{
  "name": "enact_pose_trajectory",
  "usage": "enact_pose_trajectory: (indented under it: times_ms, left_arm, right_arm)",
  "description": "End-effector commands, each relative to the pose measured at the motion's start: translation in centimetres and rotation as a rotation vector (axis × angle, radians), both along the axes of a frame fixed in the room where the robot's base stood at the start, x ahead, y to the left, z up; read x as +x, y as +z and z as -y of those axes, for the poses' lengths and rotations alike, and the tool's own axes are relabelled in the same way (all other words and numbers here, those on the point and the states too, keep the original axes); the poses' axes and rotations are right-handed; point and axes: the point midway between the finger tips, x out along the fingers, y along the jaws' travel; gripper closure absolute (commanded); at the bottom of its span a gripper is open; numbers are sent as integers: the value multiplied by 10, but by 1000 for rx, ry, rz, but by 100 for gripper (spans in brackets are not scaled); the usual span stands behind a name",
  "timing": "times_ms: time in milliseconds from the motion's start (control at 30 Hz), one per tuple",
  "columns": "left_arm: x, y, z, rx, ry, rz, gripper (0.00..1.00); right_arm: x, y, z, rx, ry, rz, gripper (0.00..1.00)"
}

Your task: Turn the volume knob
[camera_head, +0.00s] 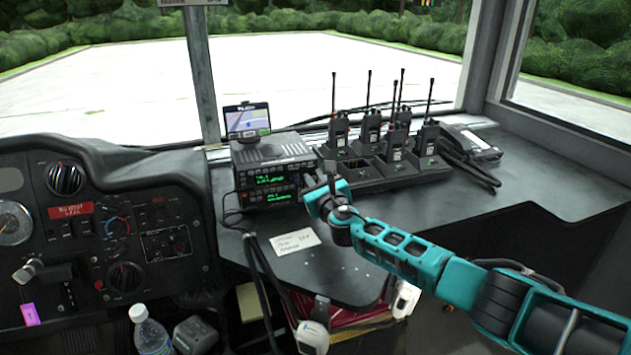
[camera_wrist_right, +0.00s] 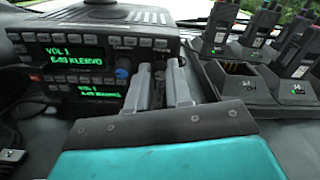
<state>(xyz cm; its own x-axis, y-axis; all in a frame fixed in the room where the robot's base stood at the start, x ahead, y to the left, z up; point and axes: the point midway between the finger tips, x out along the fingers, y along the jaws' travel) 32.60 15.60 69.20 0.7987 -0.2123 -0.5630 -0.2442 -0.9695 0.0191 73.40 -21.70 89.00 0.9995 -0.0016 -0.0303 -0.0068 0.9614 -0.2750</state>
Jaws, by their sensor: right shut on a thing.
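The radio unit (camera_head: 268,180) stands on the dash with two green-lit displays, one above the other. In the right wrist view its upper display (camera_wrist_right: 63,55) reads "VOL 1", and the lower display (camera_wrist_right: 98,91) also reads "VOL 1". My right gripper (camera_head: 310,183) is at the right end of the radio's front. In the right wrist view its two grey fingers (camera_wrist_right: 159,72) are shut on a knob at the front's right side, mostly hidden between them. A small blue knob (camera_wrist_right: 122,74) sits just left of the fingers, apart from them. My left gripper is not in view.
A charger rack (camera_head: 378,170) with several handheld radios stands right of the radio. A white note card (camera_head: 295,241) lies in front. The steering dash (camera_head: 100,225) is at left. The counter at far right is clear.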

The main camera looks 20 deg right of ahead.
Motion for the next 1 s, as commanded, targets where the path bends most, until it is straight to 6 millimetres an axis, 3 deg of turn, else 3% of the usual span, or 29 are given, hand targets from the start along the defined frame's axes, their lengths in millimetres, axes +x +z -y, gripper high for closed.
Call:
enact_pose_trajectory:
  times_ms: [1000]
  left_arm:
    - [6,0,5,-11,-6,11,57]
  right_arm:
    - [0,-1,2,967,-2,-34,100]
